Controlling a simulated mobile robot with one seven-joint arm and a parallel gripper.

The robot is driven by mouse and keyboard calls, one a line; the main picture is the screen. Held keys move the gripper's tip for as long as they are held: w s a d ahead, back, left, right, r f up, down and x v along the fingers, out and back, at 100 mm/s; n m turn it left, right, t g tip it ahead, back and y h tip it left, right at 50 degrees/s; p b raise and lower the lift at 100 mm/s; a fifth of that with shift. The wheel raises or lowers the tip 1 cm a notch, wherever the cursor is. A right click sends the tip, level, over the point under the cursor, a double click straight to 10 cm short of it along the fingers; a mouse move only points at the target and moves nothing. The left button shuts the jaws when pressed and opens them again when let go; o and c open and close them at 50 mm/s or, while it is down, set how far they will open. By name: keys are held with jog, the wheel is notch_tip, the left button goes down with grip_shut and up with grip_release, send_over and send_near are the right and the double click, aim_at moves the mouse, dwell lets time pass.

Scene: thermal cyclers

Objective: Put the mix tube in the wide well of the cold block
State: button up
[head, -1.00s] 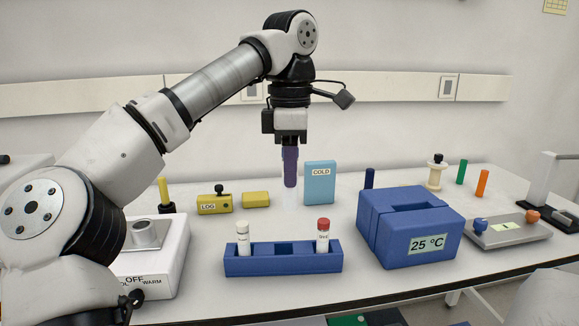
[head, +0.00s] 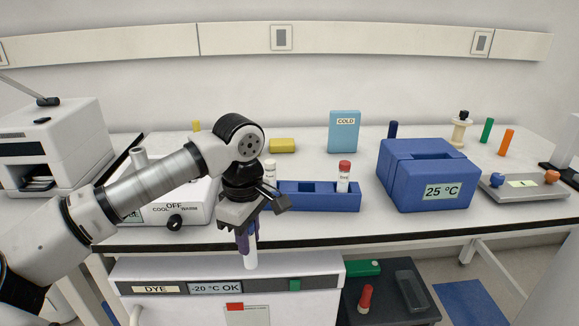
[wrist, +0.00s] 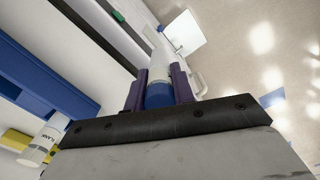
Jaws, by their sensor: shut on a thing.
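My gripper (head: 243,238), with purple fingers, is shut on a white tube (head: 250,258) that hangs almost upright. In the wrist view, the tube's blue cap (wrist: 158,98) sits between the fingers; no writing on it is readable. The gripper and tube are in front of the bench edge, before the freezer in the head view. A blue rack (head: 318,199) on the bench holds a white-capped tube (head: 270,172) and a red-capped tube (head: 344,175), with a dark opening between them. I cannot tell whether this rack is the cold block.
A blue box reading 25 °C (head: 425,172) stands right of the rack, a light-blue COLD pack (head: 344,132) behind it. A white OFF/COOL/WARM unit (head: 178,200) is left. The freezer (head: 180,270) is below the bench, beside a dark shelf (head: 390,300) with items.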

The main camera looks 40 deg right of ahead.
jog(key=w+a+f+m, duration=0.2)
jog(key=a+f, duration=0.5)
jog(key=f, duration=0.5)
jog(key=w+a+f+m, duration=0.2)
jog(key=a+f, duration=0.5)
jog(key=f, duration=0.6)
jog(key=w+a+f+m, duration=0.2)
jog(key=a+f, duration=0.6)
jog(key=f, duration=0.4)
jog(key=shift+w+f, duration=0.35)
jog(key=shift+w, duration=0.15)
